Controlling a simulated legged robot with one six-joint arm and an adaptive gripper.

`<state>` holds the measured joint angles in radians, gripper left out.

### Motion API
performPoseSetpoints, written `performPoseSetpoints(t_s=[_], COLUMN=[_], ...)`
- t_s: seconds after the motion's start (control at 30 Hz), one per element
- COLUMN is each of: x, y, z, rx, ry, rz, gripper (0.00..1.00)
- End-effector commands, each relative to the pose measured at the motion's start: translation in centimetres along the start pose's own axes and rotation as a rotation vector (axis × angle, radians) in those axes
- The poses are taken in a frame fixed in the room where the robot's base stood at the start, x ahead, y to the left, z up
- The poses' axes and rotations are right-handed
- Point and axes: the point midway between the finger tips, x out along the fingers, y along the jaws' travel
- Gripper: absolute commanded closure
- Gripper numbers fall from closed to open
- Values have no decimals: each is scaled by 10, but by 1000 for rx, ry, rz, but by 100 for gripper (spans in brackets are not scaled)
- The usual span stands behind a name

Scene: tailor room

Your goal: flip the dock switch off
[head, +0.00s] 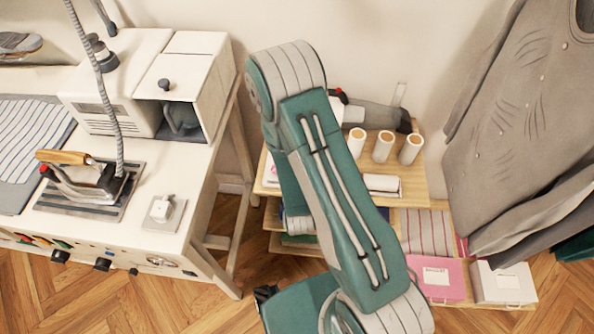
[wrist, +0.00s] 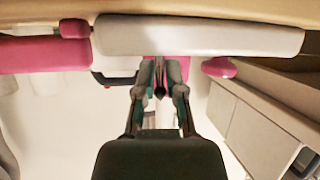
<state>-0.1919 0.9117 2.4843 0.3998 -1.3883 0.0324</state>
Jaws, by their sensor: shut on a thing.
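A small white switch-like fitting (head: 165,210) stands on a pale square plate on the white ironing station. It is right of the metal rest (head: 82,206) that holds the iron (head: 88,182). I cannot tell its on or off position. In the head view my green arm fills the middle and my fingers are hidden or cannot be made out. In the wrist view my gripper (wrist: 160,90) has its fingers close together. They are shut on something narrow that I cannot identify. The switch fitting cannot be made out in the wrist view.
A white boxy unit (head: 115,85) stands at the back of the station. Right of my arm, a wooden shelf (head: 415,185) carries white rolls (head: 383,147) and a grey tool (head: 370,117). Pink (head: 437,280) and white boxes sit below. A grey garment (head: 525,120) hangs at right.

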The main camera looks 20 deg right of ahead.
Motion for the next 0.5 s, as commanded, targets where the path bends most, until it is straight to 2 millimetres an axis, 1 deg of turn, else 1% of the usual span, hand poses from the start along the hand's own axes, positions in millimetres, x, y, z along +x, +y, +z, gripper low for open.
performPoseSetpoints(t_s=[0.23,0.5], x=[-1,-1], y=[-2,-2], z=[2,3], rx=[-10,-12], ry=[59,73], rz=[5,7], gripper=[100,100])
